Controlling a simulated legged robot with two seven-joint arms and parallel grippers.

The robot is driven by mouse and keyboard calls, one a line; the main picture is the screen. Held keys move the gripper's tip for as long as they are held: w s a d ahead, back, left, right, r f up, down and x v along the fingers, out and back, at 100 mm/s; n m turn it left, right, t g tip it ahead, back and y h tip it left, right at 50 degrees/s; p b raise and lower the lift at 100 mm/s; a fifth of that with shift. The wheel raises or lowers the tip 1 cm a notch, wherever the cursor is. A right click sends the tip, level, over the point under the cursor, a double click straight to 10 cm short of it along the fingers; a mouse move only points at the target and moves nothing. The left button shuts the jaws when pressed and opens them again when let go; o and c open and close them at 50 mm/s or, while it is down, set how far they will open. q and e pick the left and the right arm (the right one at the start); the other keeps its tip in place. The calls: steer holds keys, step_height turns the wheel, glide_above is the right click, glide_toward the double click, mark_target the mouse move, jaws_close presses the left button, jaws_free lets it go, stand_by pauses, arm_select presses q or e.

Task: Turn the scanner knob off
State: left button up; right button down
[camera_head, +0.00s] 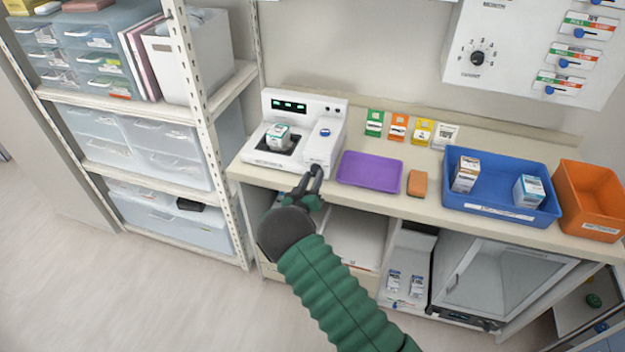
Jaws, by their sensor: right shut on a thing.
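The white scanner (277,162) stands at the left end of the counter, with a small green display at its upper left. A small white and green box (278,136) sits in its dark recess. A blue control (325,132) is on the right part of its top. My right gripper (313,176) is at the scanner's lower right front corner, its fingers shut on the small dark scanner knob (316,168). The fingers partly hide the knob, and its setting cannot be read. My left gripper is not in view.
A purple tray (369,171) and an orange-brown block (417,184) lie right of the scanner. A blue bin (500,206) with boxes and an orange bin (590,199) stand further right. A shelf post (200,110) rises at the left. A wall panel (515,50) with a dial hangs above.

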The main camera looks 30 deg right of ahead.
steer(key=shift+a+n, duration=0.1)
steer(key=shift+n, duration=1.9)
steer(key=c, duration=1.1)
jaws_free()
steer(key=shift+w, duration=0.1)
steer(key=shift+o, duration=0.2)
steer(key=b+v, duration=0.1)
steer(key=v, duration=1.6)
steer(key=shift+f, duration=0.1)
